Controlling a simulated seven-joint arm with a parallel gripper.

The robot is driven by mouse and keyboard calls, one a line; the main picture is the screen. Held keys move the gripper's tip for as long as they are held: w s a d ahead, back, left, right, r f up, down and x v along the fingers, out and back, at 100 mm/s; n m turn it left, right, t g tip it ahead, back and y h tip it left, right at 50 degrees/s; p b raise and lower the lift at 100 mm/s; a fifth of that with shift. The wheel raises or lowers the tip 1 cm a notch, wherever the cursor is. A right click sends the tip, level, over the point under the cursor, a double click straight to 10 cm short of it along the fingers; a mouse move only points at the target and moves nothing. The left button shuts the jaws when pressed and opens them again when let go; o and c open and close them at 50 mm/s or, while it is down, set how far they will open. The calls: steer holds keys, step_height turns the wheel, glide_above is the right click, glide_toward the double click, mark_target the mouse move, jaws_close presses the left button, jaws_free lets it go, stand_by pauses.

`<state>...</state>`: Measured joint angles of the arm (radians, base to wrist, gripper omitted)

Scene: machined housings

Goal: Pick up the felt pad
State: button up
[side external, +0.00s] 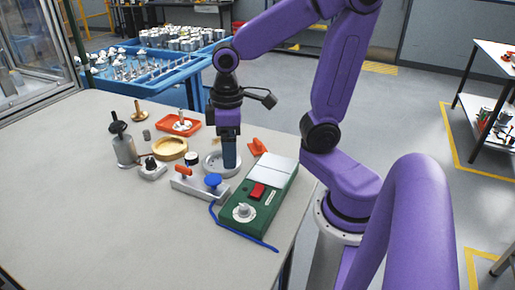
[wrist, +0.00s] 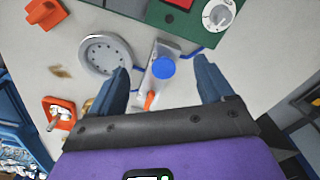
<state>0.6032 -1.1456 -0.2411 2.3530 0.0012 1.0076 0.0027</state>
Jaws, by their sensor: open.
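No thing is clearly recognisable as the felt pad. A flat round blue piece (wrist: 163,68) sits on a grey metal block (wrist: 152,85); I cannot tell whether it is the pad. A small tan patch (wrist: 60,71) lies on the table beyond the round grey dish (wrist: 105,55), also unclear. My gripper (wrist: 160,65) is open and empty, its fingers spread either side of the block and blue piece in the wrist view. In the side view my gripper (side external: 229,165) points down at the dish, with the blue piece (side external: 213,180) just in front.
A green box (side external: 258,200) with a red switch and a blue cable stands to the right. The table's front left (side external: 90,220) is clear.

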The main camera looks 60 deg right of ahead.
steer(key=w+d+r+m, duration=0.2)
steer(key=w+d+m, duration=0.2)
steer(key=d+m, duration=0.25)
steer(key=w+d+r+m, duration=0.25)
steer(key=d+m, duration=0.25)
steer(key=d, duration=0.3)
steer(key=m, duration=0.4)
glide_above(257, 140)
steer(key=f, duration=1.1)
steer(key=shift+w+a, duration=0.2)
steer(key=shift+w, duration=0.15)
steer(key=shift+s+d+f, duration=0.1)
steer(key=shift+s+f, duration=0.1)
steer(key=shift+f, duration=1.2)
steer(key=shift+s+d+f, duration=0.1)
steer(key=shift+s+f, duration=0.05)
steer(key=shift+f, duration=1.2)
steer(key=c, duration=1.2)
steer(key=shift+c, duration=0.2)
